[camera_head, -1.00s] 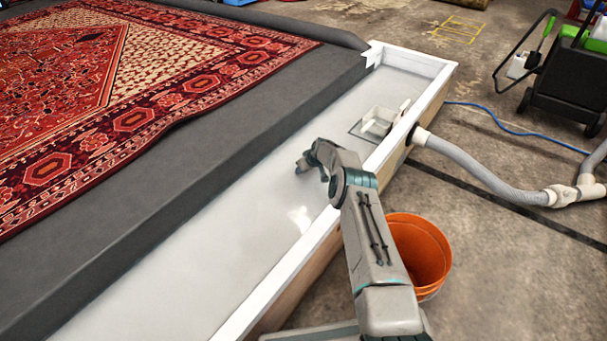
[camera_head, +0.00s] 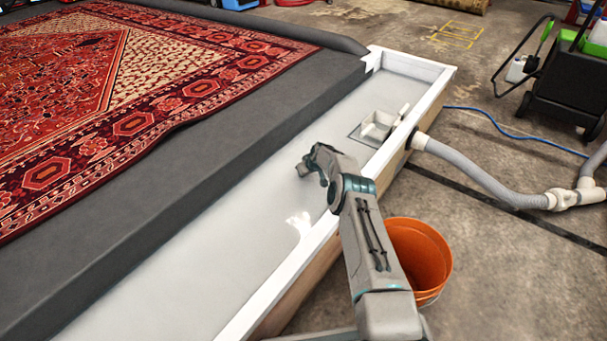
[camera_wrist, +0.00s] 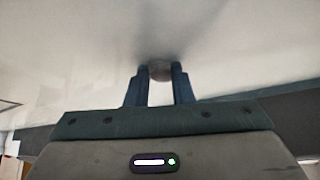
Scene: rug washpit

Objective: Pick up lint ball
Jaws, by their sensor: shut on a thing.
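The lint ball (camera_wrist: 160,71) is a small grey-brown round clump. In the wrist view it sits between the tips of the two blue fingers of my gripper (camera_wrist: 161,74), which are shut on it. The pale trough floor is right behind it; I cannot tell whether the ball still touches that floor. In the head view my gripper (camera_head: 304,169) is low inside the white trough, and the lint ball is too small or hidden to make out there.
The white-rimmed trough (camera_head: 200,262) runs beside a dark platform with a red patterned rug (camera_head: 135,120). A drain box (camera_head: 376,128) lies farther along the trough. An orange bucket (camera_head: 428,262) stands outside, near my arm. A grey hose (camera_head: 475,175) leaves the trough wall.

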